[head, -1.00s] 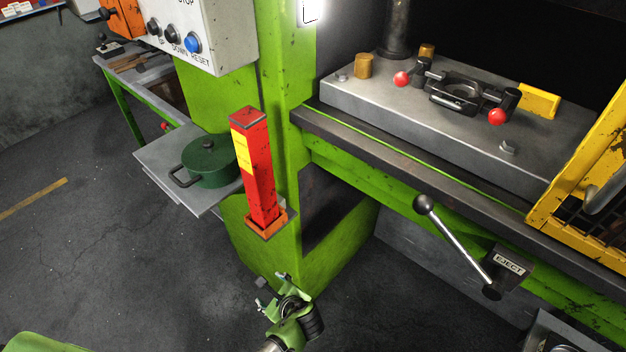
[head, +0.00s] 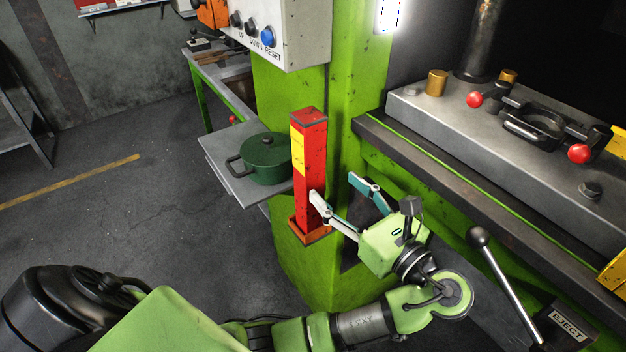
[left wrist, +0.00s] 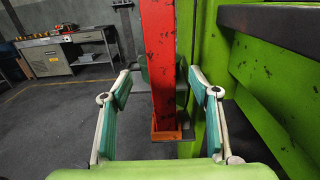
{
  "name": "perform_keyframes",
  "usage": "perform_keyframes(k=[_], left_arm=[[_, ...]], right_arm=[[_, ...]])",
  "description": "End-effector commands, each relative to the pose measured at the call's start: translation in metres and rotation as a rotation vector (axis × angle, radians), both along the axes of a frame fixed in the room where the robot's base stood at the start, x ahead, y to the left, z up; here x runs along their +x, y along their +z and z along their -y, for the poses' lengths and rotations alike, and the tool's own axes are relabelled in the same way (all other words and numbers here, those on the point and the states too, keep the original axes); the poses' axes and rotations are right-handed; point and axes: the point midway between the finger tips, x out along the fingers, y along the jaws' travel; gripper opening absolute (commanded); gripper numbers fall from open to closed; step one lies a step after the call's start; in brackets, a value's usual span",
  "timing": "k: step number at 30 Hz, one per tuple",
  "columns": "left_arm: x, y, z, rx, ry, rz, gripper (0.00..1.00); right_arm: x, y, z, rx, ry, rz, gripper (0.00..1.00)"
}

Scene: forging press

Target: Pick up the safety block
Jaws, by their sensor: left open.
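The safety block is a tall red post (head: 311,165) with a yellow label, standing upright in an orange holder (head: 312,234) on the green press frame. My left gripper (head: 334,186) is open and empty, just right of the block in the head view. One fingertip overlaps the block's right edge there; whether it touches is unclear. In the left wrist view the red block (left wrist: 159,65) stands between the two spread fingers of the left gripper (left wrist: 160,82), with gaps on both sides. The orange holder (left wrist: 165,134) shows below. My right gripper is not in view.
A green lidded pot (head: 264,160) sits on a grey shelf (head: 230,177) left of the block. The control box (head: 285,30) hangs above. The press bed (head: 460,130) and an eject lever (head: 505,280) are at right. Open floor lies at left.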

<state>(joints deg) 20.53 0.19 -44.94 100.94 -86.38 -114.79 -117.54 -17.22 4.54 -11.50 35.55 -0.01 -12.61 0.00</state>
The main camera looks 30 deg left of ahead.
Motion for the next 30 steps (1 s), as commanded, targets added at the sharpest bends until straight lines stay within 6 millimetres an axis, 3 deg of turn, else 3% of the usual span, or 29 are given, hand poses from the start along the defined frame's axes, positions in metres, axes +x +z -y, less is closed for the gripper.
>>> perform_keyframes(k=[6, 14, 21, 30], left_arm=[[0.016, 0.001, -0.039, 0.003, 0.001, 0.0, 0.56], [0.025, 0.001, -0.057, 0.002, -0.001, 0.001, 0.56], [0.039, 0.0, -0.089, 0.003, -0.001, -0.001, 0.56], [0.044, -0.002, -0.098, -0.001, -0.002, 0.0, 0.56]], right_arm=[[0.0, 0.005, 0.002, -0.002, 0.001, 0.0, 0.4], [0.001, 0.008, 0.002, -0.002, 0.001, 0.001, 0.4], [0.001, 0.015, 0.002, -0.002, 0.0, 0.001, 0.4], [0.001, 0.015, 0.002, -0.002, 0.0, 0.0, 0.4]])
